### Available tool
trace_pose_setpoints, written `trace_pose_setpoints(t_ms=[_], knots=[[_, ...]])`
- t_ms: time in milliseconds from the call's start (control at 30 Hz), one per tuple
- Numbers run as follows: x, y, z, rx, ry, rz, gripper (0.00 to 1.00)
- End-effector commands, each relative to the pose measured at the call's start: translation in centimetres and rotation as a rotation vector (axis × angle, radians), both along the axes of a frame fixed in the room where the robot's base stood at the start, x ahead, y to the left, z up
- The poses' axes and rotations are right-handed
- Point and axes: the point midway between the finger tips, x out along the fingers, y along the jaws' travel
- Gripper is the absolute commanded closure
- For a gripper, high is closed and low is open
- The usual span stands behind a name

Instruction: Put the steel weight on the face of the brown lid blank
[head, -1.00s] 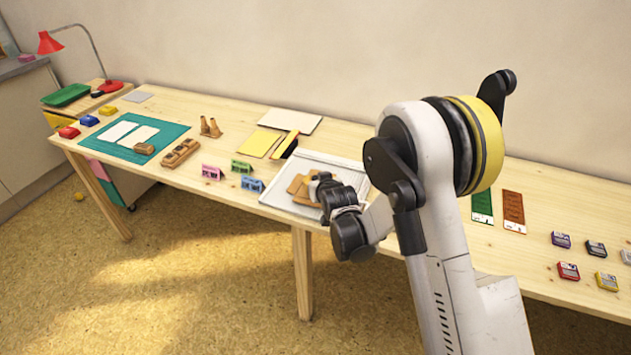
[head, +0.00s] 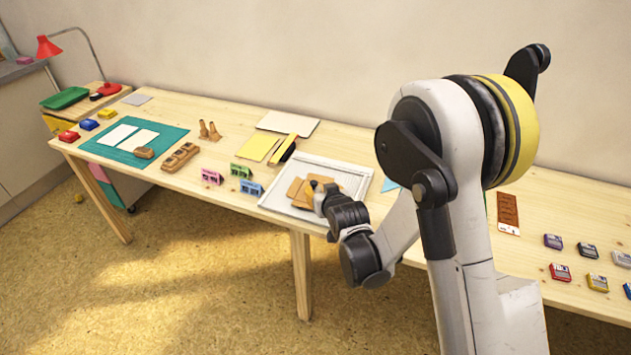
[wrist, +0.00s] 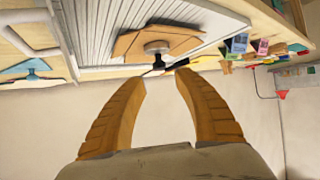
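The brown lid blank (head: 297,189) lies on the pale ribbed tray and also shows in the wrist view (wrist: 127,43). The steel weight (wrist: 157,46), a small round grey piece with a darker knob-like part, sits on the blank's face in the wrist view. I cannot make it out in the head view. My gripper (wrist: 161,73) has two tan fingers, spread with an empty gap between their tips. The fingertips are close to the weight and seem apart from it. In the head view the gripper is at the blank's right side, partly merging with it.
The ribbed tray (head: 352,172) fills the table's middle. Several inkpads (head: 560,273) sit at the right end.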

Motion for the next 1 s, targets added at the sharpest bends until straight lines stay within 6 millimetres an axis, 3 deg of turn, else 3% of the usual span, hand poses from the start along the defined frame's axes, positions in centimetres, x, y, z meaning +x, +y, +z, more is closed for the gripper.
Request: trace_pose_setpoints(t_ms=[200,533,667,767,1000], knots=[[-2.7,-0.8,1.6,0.000,0.000,0.000,0.62],[-3.4,-1.5,2.7,-0.003,0.010,-0.008,0.62],[-4.3,-3.7,5.8,-0.015,0.051,-0.036,0.62],[-6.2,-6.3,9.1,-0.027,0.099,-0.069,0.62],[-13.5,-12.4,15.2,-0.050,0.227,-0.148,0.62]])
